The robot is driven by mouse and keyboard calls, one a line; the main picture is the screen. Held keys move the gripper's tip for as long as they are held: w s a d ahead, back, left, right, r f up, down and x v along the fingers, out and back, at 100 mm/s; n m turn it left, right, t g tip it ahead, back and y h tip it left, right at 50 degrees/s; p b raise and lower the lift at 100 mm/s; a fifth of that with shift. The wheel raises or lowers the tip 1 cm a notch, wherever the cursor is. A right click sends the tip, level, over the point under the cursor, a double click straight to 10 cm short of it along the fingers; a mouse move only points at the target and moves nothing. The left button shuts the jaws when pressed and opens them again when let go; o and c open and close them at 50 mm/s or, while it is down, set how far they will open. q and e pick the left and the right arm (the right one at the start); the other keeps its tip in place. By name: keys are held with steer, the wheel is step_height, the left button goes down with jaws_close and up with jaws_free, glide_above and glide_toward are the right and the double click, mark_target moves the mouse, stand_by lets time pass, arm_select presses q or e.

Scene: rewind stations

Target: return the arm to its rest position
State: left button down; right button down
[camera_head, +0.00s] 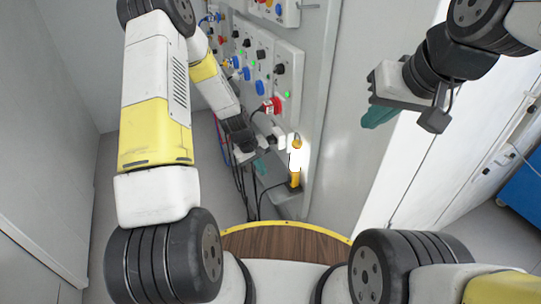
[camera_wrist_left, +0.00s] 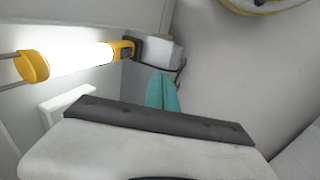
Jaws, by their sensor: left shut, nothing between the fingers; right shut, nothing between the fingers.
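My left gripper (camera_head: 261,166) is shut and empty, low beside the control cabinet in the head view. Its teal fingers lie together in the left wrist view (camera_wrist_left: 162,94). The left arm reaches forward from the left and bends down along the cabinet. My right gripper (camera_head: 379,116) is shut and empty, held up at the right in front of a pale wall. Its teal fingers point down and left.
A glowing yellow lamp (camera_head: 295,178) stands upright just right of my left gripper; the left wrist view also shows it (camera_wrist_left: 75,55). Control panels (camera_head: 289,75) with buttons and knobs line the cabinet. Cables hang below. Grey floor (camera_head: 90,240) is clear at left.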

arm_select(q)
steer(key=shift+r, duration=0.1)
stand_by(0.4)
steer(key=s+a+r+m+t, duration=0.1)
steer(key=s+r+m, duration=0.15)
steer(key=r, duration=1.05)
steer(key=s+a+r+m+t, duration=0.1)
steer(key=s+r, duration=0.3)
steer(key=r, duration=0.8)
steer(key=s+a+r+m+t, duration=0.1)
steer(key=s+r, duration=0.5)
steer(key=s, duration=0.3)
steer(key=s+a+r+m+t+y, duration=0.1)
steer(key=s+r+m, duration=0.1)
steer(key=s+r, duration=0.5)
steer(key=shift+s+a+r, duration=0.2)
steer(key=shift+s+r, duration=0.05)
steer(key=shift+s, duration=0.7)
